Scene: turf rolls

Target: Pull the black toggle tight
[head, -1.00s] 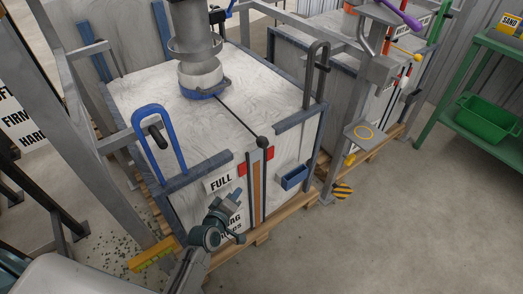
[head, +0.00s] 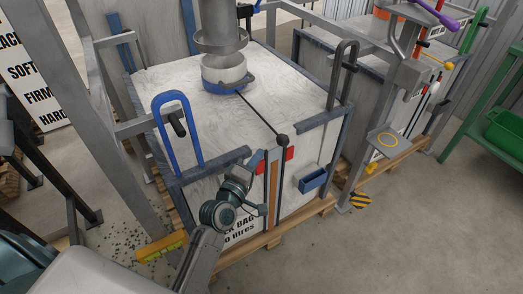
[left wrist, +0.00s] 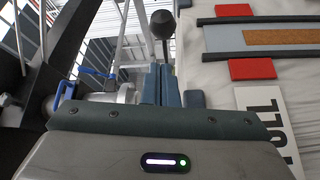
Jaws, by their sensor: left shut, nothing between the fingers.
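The black toggle (head: 282,141) is a round ball at the front top edge of the white bulk bag (head: 190,95). A thin black cord (head: 258,115) runs from it back to the blue collar (head: 230,87) around the spout. My left gripper (head: 258,161) is shut and empty, just left of and below the toggle, in front of the bag. In the left wrist view the toggle (left wrist: 163,22) shows beyond the closed fingertips (left wrist: 162,68), with a gap that I cannot judge. My right gripper is not in view.
A blue looped handle (head: 178,130) stands at left and a dark one (head: 343,75) at right. A blue box (head: 313,180) and red patches (head: 290,153) are on the bag's front. A grey post (head: 125,130) rises at left. Open floor lies at lower right.

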